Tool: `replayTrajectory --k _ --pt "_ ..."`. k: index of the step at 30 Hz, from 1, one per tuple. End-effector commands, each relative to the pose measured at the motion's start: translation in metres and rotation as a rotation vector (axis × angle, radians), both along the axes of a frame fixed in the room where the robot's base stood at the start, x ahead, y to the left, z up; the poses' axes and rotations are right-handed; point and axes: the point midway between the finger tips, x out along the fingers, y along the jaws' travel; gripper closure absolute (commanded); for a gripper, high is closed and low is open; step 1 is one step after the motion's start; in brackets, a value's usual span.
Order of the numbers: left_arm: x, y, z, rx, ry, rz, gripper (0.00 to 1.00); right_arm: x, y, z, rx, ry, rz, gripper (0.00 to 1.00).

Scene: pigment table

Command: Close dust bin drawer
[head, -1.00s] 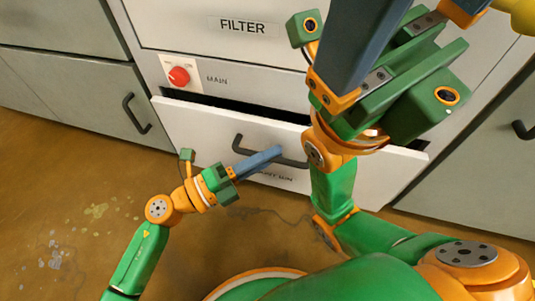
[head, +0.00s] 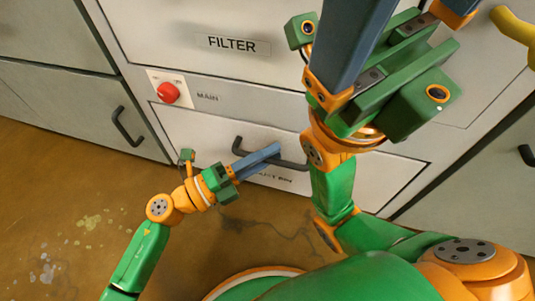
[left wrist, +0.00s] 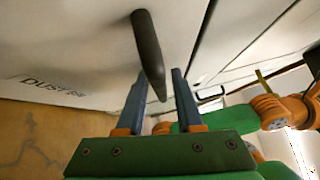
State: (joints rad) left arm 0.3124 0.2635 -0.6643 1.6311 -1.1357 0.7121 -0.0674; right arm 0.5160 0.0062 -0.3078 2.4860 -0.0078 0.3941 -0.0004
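The dust bin drawer (head: 365,180) is the low white front under the red knob. Its face looks flush with the cabinet, with only a thin seam around it. Its dark bar handle (head: 238,145) is partly covered by my left gripper (head: 277,150). In the left wrist view the handle (left wrist: 148,50) reaches between the two blue fingers of the left gripper (left wrist: 158,92), which are apart with gaps beside it. My right gripper (head: 405,25) is large and near the camera, its fingers spread and empty, hiding part of the cabinet and drawer.
A red knob (head: 168,93) sits on a white plate at the drawer's upper left. The filter panel (head: 180,30) is above. Grey cabinets with dark handles (head: 127,127) flank the unit. A yellow handle (head: 512,22) shows at upper right. The stained brown floor (head: 90,195) is clear at left.

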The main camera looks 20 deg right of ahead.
Motion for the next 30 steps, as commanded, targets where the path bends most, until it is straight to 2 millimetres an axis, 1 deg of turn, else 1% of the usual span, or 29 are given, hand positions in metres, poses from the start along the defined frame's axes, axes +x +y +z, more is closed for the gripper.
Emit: replayTrajectory --k 17,20,21,25,27,30 --pt "-0.001 0.001 -0.001 0.002 0.002 -0.003 0.53 -0.003 0.0 0.002 0.0 -0.01 0.0 0.0" --pt "-0.004 0.016 -0.002 0.005 0.005 -0.002 0.53 -0.003 0.0 0.008 0.0 -0.012 0.001 0.0" --pt "-0.006 0.025 -0.002 0.006 0.006 -0.002 0.53 -0.003 -0.001 0.011 0.001 -0.014 0.001 0.0" --pt "-0.011 0.052 -0.006 0.005 0.005 -0.002 0.53 -0.001 -0.001 0.015 0.002 -0.009 0.002 0.0" --pt "-0.012 0.061 -0.009 0.006 0.005 -0.003 0.53 0.001 -0.002 0.014 0.002 0.002 0.001 0.0" --pt "-0.014 0.068 -0.01 0.003 0.002 -0.004 0.53 0.005 -0.002 0.012 0.001 0.016 0.0 0.0"
